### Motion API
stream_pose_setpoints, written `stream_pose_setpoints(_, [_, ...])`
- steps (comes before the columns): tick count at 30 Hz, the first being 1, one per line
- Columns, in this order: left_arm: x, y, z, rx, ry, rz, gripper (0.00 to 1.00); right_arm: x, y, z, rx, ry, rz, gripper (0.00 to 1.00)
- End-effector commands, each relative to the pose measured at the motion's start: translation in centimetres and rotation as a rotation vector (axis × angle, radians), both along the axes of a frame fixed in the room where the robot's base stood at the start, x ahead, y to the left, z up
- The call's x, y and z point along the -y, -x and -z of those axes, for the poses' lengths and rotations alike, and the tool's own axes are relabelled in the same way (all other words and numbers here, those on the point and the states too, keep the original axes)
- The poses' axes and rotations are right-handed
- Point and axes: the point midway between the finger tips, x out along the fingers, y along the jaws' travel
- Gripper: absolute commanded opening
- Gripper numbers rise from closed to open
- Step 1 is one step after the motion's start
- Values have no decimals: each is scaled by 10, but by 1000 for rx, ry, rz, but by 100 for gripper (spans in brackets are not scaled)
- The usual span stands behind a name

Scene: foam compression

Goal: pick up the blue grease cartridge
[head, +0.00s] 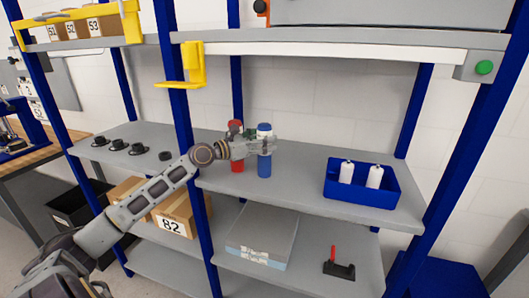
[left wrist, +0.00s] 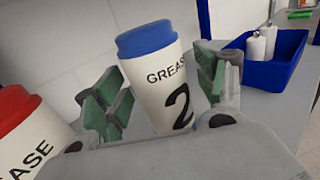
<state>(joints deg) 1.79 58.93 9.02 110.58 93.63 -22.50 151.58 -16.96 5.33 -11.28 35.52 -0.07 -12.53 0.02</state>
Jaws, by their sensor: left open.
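The blue grease cartridge (head: 264,167) stands upright on the middle shelf (head: 300,180), with a blue lower part and a blue cap. In the left wrist view the cartridge (left wrist: 158,75) shows a blue cap and a white body marked "GREASE" and "2". My left gripper (head: 258,146) is open at the cartridge's upper part. Its green-padded fingers stand on either side of the cartridge, with a visible gap at the left finger. Whether the right finger touches it I cannot tell. The cartridge's lower part is hidden in the left wrist view. My right gripper is not in view.
A red grease cartridge (head: 237,165) stands close on the left, partly behind my gripper. A blue bin (head: 360,195) with two white bottles stands to the right. Small black parts (head: 118,145) lie to the left. A blue post (head: 181,100) rises near my arm; another shelf (head: 330,43) is above.

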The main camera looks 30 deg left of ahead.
Motion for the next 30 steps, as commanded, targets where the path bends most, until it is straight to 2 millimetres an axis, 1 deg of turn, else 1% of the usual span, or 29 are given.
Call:
stream_pose_setpoints(9, [1,-2,0,0,-1,0,71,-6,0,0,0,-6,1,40])
stream_pose_setpoints(17, [1,-2,0,0,-1,0,71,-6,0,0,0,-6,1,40])
stream_pose_setpoints(18, [1,-2,0,0,-1,0,70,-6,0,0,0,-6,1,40])
stream_pose_setpoints(30, [1,-2,0,0,-1,0,18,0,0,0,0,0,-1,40])
